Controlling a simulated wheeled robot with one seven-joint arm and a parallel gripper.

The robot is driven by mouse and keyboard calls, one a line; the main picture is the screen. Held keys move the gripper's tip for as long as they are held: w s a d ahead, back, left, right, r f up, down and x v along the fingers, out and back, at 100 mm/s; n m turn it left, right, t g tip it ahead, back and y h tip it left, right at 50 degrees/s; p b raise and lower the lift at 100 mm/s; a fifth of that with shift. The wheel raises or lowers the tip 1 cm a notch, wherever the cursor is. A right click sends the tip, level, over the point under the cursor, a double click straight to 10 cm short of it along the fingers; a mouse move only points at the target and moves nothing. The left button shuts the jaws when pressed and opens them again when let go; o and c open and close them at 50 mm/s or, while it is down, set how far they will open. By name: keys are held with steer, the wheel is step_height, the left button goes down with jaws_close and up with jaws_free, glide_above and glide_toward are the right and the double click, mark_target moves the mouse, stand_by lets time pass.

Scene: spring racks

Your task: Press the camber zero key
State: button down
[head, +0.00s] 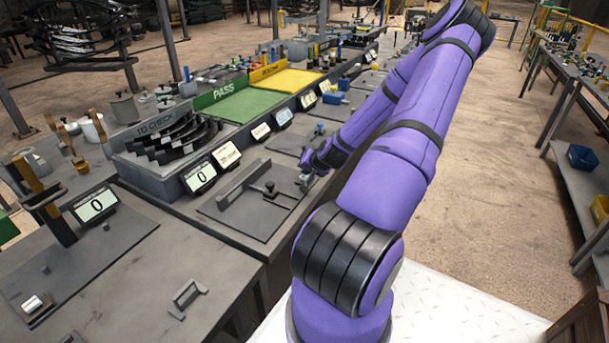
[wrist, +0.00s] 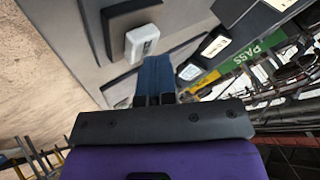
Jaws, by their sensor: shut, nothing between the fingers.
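A small pale key (wrist: 142,43) with faint markings stands on a grey plate in the wrist view. My gripper (wrist: 155,62) is shut, with its blue fingers together just below that key in the picture. Whether they touch it I cannot tell. In the head view my gripper (head: 305,180) is low at the right corner of a grey gauge plate (head: 238,220), hiding what lies under it. A display reading 0 (head: 200,177) stands behind that plate. Another display reading 0 (head: 95,205) and a whitish key (head: 37,302) are on the left plate. The display headings are too small to read.
A long dark bar (head: 244,184) and a black knob (head: 270,188) stand on the gauge plate. Behind are a rack of dark curved springs (head: 170,140), a green PASS tray (head: 240,105) and a yellow tray (head: 290,82). A small handle (head: 187,297) is at the front left.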

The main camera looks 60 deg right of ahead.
steer(key=shift+r, duration=0.85)
steer(key=shift+r, duration=0.1)
steer(key=shift+r, duration=2.45)
